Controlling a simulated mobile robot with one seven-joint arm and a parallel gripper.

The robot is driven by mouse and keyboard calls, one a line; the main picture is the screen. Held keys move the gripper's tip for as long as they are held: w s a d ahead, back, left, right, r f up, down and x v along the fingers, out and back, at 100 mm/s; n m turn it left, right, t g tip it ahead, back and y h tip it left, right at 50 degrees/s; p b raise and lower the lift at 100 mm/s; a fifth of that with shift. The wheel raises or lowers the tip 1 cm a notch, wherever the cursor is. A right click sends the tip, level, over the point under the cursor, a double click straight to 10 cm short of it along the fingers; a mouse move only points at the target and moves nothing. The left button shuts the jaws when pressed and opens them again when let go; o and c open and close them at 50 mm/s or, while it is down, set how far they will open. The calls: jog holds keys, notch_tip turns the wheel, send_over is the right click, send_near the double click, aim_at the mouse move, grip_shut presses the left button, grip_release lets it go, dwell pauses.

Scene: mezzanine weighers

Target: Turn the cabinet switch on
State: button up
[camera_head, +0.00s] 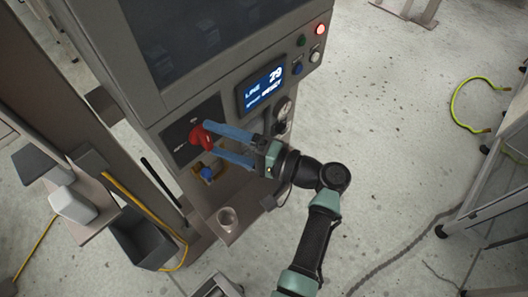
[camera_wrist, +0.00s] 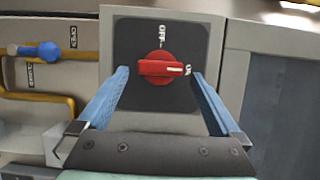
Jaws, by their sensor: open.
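The cabinet switch is a red rotary knob (camera_head: 198,136) on a dark square plate on the cabinet front. In the wrist view the red knob (camera_wrist: 158,68) lies horizontal. Its white mark is at the right end, beside the ON label (camera_wrist: 188,70); the OFF label (camera_wrist: 162,31) is above it. My gripper (camera_head: 211,139) is open at the plate, its blue fingers towards the cabinet. In the wrist view my gripper (camera_wrist: 160,74) has one finger on each side of the knob, with gaps between. I cannot tell how far the tips are from the plate.
A lit display (camera_head: 264,84) and indicator lamps, one glowing red (camera_head: 320,29), are right of the switch. A blue-handled valve (camera_head: 207,173) on a yellow pipe is below it. A small cup (camera_head: 228,218) stands on a ledge lower down.

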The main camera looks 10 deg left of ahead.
jog(key=b+v, duration=0.3)
jog(key=v, duration=0.9)
